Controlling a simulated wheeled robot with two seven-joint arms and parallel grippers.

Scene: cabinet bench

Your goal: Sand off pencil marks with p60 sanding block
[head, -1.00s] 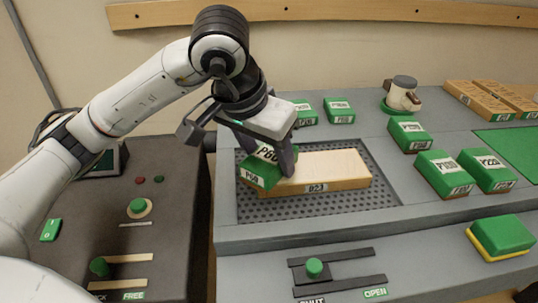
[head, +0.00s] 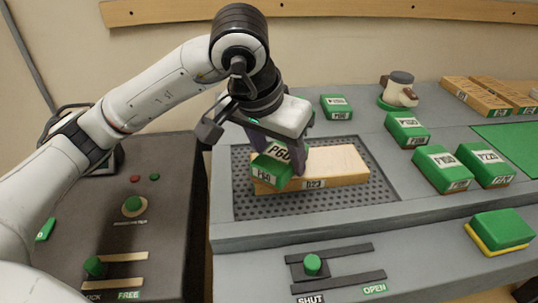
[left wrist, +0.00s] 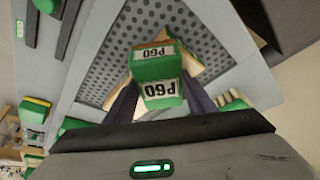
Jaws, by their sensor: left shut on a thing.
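My left gripper (head: 283,155) is shut on the green P60 sanding block (head: 266,174), over the left part of a pale wooden board (head: 337,166) labelled D23. The block looks tilted against the board; whether it presses on the top face I cannot tell. In the left wrist view the P60 block (left wrist: 157,92) sits between the fingers, and the board (left wrist: 190,52) is mostly hidden behind it. I see no pencil marks on the bare right part of the board. My right gripper is not in view.
The board lies on a perforated grey plate (head: 375,197). Other green blocks (head: 442,168) stand at the right, with a green and yellow block (head: 501,232) nearer. A slider with a green knob (head: 312,264) is in front, and a dark control panel (head: 160,250) is at the left.

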